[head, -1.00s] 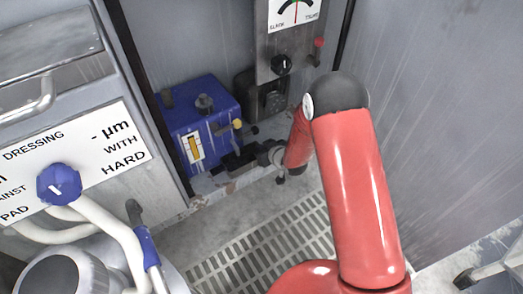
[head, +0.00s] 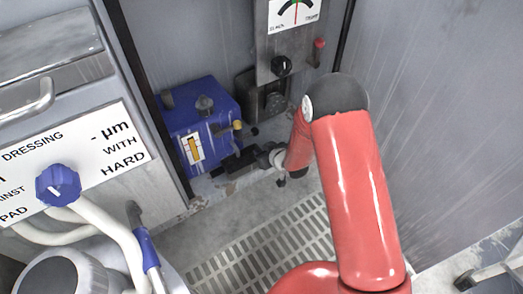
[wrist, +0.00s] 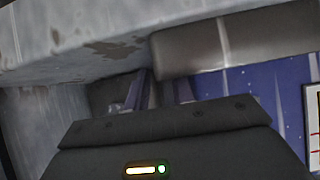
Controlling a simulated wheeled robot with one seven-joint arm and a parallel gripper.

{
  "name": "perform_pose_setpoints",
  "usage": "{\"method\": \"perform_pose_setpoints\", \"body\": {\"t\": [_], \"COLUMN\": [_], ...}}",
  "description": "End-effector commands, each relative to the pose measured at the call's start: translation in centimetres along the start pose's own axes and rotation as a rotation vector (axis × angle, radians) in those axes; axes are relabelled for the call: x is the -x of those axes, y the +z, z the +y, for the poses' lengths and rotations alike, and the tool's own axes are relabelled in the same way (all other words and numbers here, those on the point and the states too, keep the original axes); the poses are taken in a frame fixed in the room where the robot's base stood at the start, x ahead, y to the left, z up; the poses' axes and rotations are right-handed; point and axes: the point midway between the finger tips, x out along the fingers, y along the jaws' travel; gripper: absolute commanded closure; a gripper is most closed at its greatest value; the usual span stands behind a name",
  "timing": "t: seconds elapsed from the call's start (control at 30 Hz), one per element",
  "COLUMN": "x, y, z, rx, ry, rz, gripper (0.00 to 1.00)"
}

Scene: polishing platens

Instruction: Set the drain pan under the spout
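The blue tank (head: 203,116) stands in the corner of the bay in the head view. It has a sight glass on its front and a brass tap (head: 237,126), seemingly the spout, on its right side. My gripper (head: 222,172) is low in front of the tank, reaching left over the ledge. In the wrist view, two fingers (wrist: 162,92) stand a little apart beyond the dark gripper body. I cannot tell whether anything is between them. A grey-brown rounded part (wrist: 190,50) lies before the blue surface. I cannot identify the drain pan with certainty.
A grey control panel (head: 283,45) with a gauge and a black knob hangs above, right of the tank. A slotted floor grate (head: 270,245) lies in front. A cabinet with a sign (head: 75,165) and white hoses (head: 115,232) stands at left. A wall bounds the right.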

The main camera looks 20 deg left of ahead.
Motion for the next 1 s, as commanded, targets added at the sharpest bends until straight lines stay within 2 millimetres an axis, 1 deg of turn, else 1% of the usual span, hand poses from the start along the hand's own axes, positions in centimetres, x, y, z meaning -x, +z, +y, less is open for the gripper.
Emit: {"method": "perform_pose_setpoints", "body": {"t": [0.03, 0.3, 0.43, 0.5, 0.6, 0.87, 0.97, 1.0], "x": [1.0, 6.9, 9.1, 9.9, 10.7, 11.1, 11.9, 12.7], "y": [-0.2, -0.2, -0.1, -0.1, -0.1, -0.1, -1.1, -1.8], "z": [0.1, 0.1, 0.1, 0.1, 0.0, 0.1, 1.2, 2.0], "rx": [-0.002, -0.001, -0.001, -0.001, 0.000, 0.001, 0.000, -0.001], "ry": [0.002, 0.002, 0.002, 0.002, 0.000, 0.003, 0.035, 0.060], "rz": [0.000, 0.000, 0.000, 0.001, 0.000, -0.001, -0.011, -0.021], "gripper": [0.76, 0.76, 0.76, 0.76, 0.76, 0.76, 0.76, 0.76]}}
